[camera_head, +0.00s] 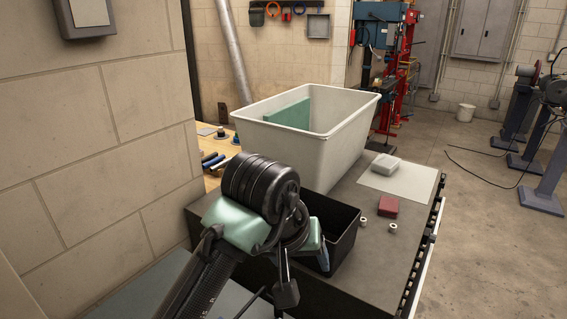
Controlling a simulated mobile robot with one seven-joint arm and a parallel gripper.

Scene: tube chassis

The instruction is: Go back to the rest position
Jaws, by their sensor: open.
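My arm rises from the bottom of the head view and bends at a large black joint with pale green covers. My gripper (268,299) hangs below that joint, near the bottom edge of the view. Its dark fingers are apart, and I see nothing between them. It is in front of the dark worktop, left of the black open bin (345,240). The arm hides part of the bin and of the worktop, and the lower end of the gripper is close to the picture's edge.
A large white tub (330,150) with a green panel (289,113) inside stands on the dark worktop (350,190). A red box (385,207), a whitish box (385,164) and two small rings lie to its right. A block wall (100,150) is close on the left.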

